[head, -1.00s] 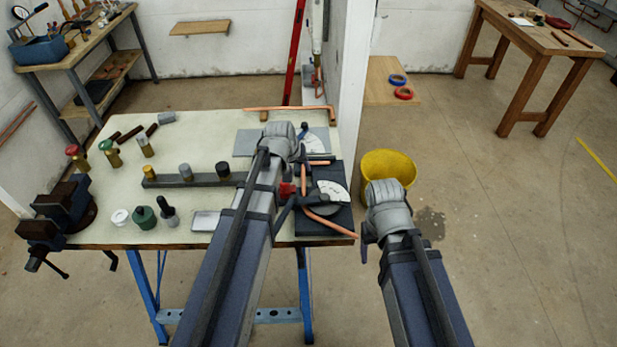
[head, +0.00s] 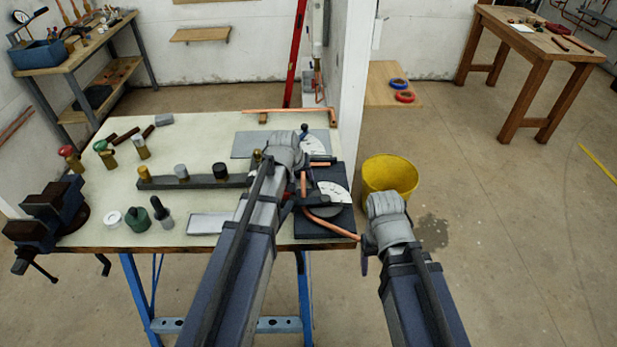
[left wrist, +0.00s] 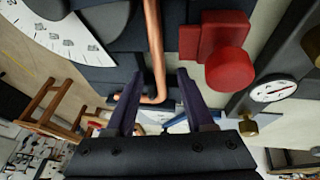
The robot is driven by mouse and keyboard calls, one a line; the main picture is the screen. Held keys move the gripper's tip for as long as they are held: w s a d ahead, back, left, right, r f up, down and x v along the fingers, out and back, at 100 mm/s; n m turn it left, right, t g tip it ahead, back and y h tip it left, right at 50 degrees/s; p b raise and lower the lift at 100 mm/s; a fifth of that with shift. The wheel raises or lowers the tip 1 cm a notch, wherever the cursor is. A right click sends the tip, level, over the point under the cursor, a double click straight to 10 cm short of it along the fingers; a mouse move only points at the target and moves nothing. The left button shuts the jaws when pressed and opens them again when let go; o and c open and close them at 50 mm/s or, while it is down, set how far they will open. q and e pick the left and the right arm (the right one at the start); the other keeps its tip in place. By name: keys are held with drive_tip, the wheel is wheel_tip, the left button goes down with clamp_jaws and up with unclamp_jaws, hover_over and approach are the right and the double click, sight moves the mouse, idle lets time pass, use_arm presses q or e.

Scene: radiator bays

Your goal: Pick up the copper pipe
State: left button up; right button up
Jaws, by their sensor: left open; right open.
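A bent copper pipe (head: 328,225) lies in a dark bending tool (head: 338,213) with a white dial, at the workbench's right side. Its end reaches past the front right edge. My left gripper (head: 283,152) is over this tool, and the arm hides part of it in the head view. In the left wrist view, my left gripper (left wrist: 158,80) is open, and the copper pipe (left wrist: 153,45) shows between and beyond the fingers, with its bend near the tips. I cannot tell whether they touch. My right gripper (head: 368,248) hangs off the bench's right side, its fingers mostly hidden.
Another copper pipe (head: 290,111) lies at the bench's back edge. A red knob (left wrist: 228,68) is close beside the left fingers. A yellow bucket (head: 388,175) stands behind my right gripper. A vise (head: 50,210) and several fittings occupy the bench's left side.

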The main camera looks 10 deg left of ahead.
use_arm(q)
drive_tip(key=shift+f, duration=0.2)
drive_tip(key=shift+c, duration=0.3)
clamp_jaws()
idle(1.2)
